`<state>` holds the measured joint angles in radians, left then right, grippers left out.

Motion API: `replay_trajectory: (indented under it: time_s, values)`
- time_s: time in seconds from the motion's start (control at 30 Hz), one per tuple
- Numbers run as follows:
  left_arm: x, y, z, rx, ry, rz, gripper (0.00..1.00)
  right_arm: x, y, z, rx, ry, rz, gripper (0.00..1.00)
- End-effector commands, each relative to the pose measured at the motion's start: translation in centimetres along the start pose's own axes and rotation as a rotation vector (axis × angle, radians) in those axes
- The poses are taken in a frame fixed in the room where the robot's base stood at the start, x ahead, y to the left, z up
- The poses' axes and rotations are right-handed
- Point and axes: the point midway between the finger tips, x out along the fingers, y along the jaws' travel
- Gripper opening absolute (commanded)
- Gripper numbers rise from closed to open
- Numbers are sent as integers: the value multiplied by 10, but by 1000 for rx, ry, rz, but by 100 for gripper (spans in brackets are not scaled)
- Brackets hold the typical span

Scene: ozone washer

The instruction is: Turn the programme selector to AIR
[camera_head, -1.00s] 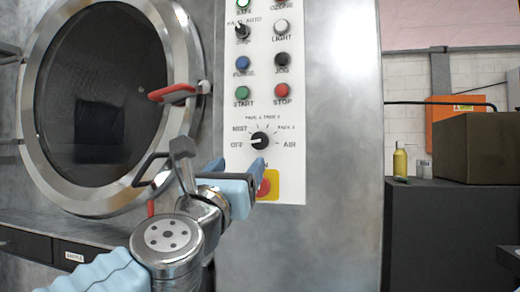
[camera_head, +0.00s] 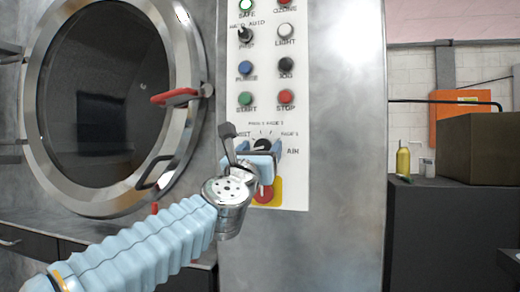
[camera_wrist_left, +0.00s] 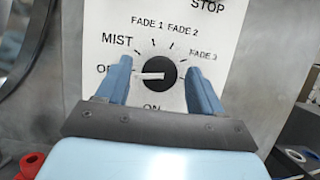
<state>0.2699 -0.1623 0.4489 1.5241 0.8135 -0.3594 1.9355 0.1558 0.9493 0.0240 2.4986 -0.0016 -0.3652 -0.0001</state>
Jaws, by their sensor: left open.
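The programme selector (camera_head: 262,144) is a round black knob with a white pointer on the white control panel. In the left wrist view the knob (camera_wrist_left: 160,74) has its pointer toward the left, at the partly covered OFF label. The AIR label (camera_head: 293,151) is right of the knob in the head view; in the wrist view it is hidden. My left gripper (camera_wrist_left: 159,66) is open, with one blue finger on each side of the knob. Gaps show between fingers and knob; I cannot tell how deep the fingers reach. My right gripper is not in view.
A red button on a yellow plate (camera_head: 273,194) lies just below the selector, partly behind my gripper. START (camera_head: 245,99) and STOP (camera_head: 286,97) buttons are above. The round door (camera_head: 184,60) with its red handle (camera_head: 175,97) stands to the left.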

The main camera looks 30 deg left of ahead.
Motion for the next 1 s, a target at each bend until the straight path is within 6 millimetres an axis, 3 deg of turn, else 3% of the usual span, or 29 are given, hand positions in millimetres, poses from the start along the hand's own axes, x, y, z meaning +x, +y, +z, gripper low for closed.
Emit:
replay_trajectory:
  time_s: [0.07,0.4,0.73,1.0]
  values:
    - [0,0,0,0,0,0,64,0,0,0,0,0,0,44]
    - [0,0,0,0,0,0,14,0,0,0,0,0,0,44]
    - [-1,0,0,49,0,-21,14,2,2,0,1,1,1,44]
    - [-1,1,0,215,-1,-90,14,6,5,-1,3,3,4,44]
